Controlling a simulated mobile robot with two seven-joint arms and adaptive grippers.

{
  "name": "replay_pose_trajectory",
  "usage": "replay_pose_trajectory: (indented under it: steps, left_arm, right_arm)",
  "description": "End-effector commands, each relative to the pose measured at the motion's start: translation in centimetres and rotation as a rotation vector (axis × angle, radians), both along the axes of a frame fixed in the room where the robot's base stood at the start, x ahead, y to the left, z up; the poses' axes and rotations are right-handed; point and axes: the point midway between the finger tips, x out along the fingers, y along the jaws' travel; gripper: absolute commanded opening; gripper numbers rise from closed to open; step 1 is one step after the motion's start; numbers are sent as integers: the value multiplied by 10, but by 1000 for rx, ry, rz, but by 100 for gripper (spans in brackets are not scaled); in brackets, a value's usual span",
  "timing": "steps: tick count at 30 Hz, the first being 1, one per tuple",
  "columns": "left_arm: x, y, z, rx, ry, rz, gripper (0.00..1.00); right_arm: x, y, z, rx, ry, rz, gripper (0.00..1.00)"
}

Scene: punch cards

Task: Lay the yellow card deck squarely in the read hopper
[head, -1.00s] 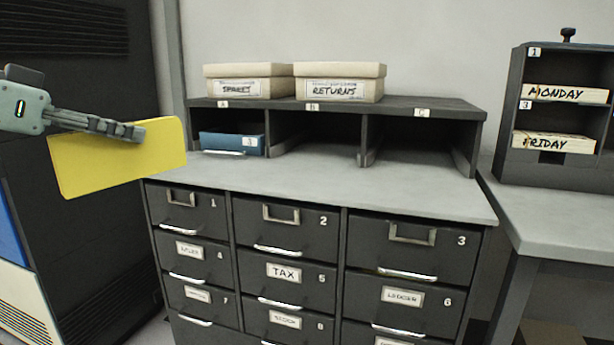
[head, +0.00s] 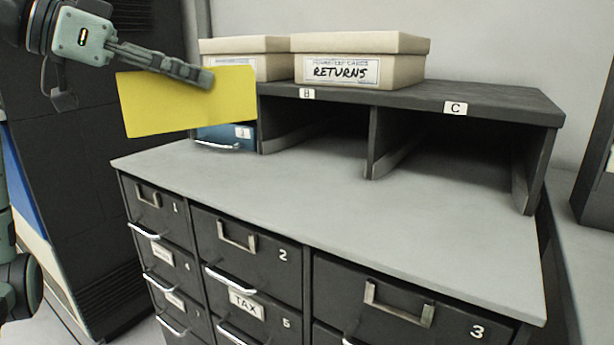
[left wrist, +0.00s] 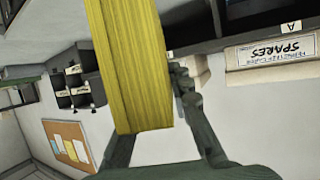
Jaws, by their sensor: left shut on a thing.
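The yellow card deck (head: 188,108) is held up in the air at the left of the head view, in front of the pigeonhole shelf's left end. My left gripper (head: 190,74) is shut on the deck along its top edge. In the left wrist view the deck (left wrist: 132,65) shows its striped card edges between the fingers (left wrist: 165,110). The read hopper cannot be made out in these frames. My right gripper is not in view.
A grey-topped drawer cabinet (head: 330,215) has a clear top. Behind it stands a pigeonhole shelf (head: 500,104) with bays B and C empty, and a blue box (head: 222,136) at left. Cream boxes, one marked RETURNS (head: 360,58), sit on top. A dark machine cabinet (head: 90,190) stands left.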

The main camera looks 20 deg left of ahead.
Motion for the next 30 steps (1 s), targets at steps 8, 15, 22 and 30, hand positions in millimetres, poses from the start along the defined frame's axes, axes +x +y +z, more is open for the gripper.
replay_pose_trajectory:
  steps: [8,15,22,30]
  left_arm:
    - [19,-19,-15,-2,-1,-5,0]
    - [59,-57,-49,-5,0,-5,0]
    - [83,-77,-67,-2,-3,0,0]
    - [86,-80,-99,-4,1,-2,0]
  right_arm:
    - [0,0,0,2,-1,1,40]
    - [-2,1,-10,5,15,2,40]
    - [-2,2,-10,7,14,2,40]
    - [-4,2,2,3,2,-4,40]
